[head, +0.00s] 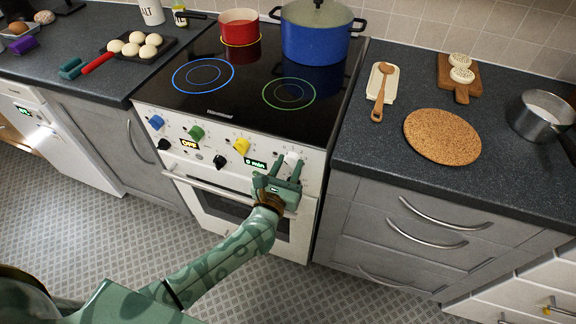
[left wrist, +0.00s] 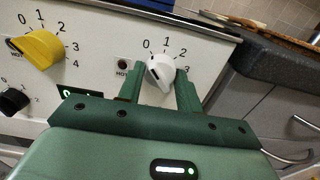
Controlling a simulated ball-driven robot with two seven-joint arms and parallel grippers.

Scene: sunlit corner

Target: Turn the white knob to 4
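The knob is small in the head view (head: 291,157). My left gripper (head: 287,167) is in front of it, also seen in the left wrist view (left wrist: 159,78). Its fingers are apart, one on each side of the knob, with gaps showing. My right gripper is not in view.
A yellow knob (left wrist: 43,49) and a black knob (left wrist: 13,101) are left of the white one. The countertop (head: 350,150) edge is close on the right. A blue pot (head: 315,38) and a red pot (head: 239,24) stand on the stovetop.

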